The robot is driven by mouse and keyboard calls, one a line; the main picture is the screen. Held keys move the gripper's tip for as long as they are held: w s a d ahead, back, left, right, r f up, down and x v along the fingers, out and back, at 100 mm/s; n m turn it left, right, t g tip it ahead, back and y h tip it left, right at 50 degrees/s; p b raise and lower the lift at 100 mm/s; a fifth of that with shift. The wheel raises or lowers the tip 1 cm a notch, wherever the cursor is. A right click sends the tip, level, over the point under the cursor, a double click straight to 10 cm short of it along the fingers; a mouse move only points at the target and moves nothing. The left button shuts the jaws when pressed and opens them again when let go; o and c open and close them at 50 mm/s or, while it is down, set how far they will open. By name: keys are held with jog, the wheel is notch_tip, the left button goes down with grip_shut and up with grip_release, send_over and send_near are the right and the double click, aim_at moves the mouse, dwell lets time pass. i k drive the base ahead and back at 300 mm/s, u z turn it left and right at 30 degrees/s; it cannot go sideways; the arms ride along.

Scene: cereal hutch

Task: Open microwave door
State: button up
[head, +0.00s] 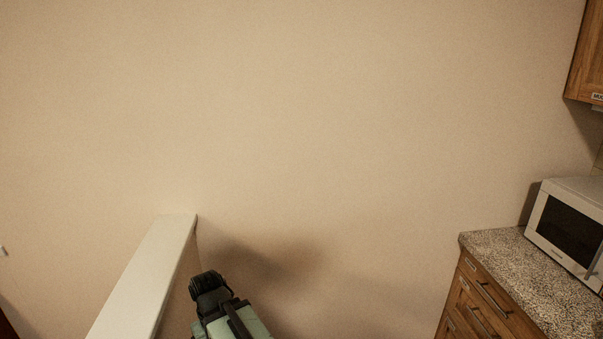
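A white microwave (568,226) with a dark door window stands on the speckled countertop at the right edge of the head view. Its door looks shut, and a grey handle (594,264) shows at the door's right side. The microwave's right part is cut off by the frame. My arm shows at the bottom centre, with a black end and pale green links, well to the left of the microwave and apart from it. I cannot make out the gripper's fingers or whether they are open.
A speckled countertop (500,250) sits on wooden drawers (480,303) with metal handles at the lower right. A wooden wall cabinet (588,60) hangs at the upper right. A low white-topped partition (150,275) stands left of my arm. A bare beige wall fills the middle.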

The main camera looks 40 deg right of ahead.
aim_at(569, 229)
jog(key=z, duration=1.3)
jog(key=i, duration=0.8)
jog(key=u, duration=0.2)
